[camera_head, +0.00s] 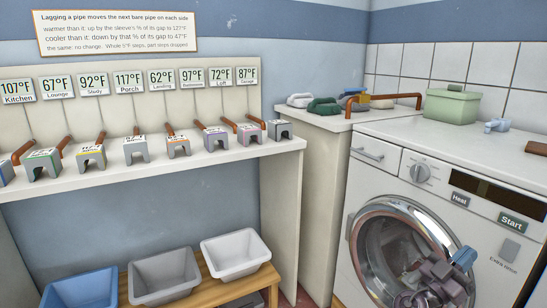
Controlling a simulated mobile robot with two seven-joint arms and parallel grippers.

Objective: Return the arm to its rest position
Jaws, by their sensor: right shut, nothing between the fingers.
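My right gripper (458,263) is at the lower right of the head view, in front of the round glass door (375,232) of the white machine. It is shut with nothing between its fingers. Its dark body hides part of the door's lower right side. I cannot tell whether it touches the door. My left gripper is not in view.
The white machine (395,192) has a knob and Heat and Start buttons; a green box (452,106) stands on top. At left, a shelf (225,160) carries several pipe sleeves below temperature cards. A bench (191,293) below holds blue, grey and white bins.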

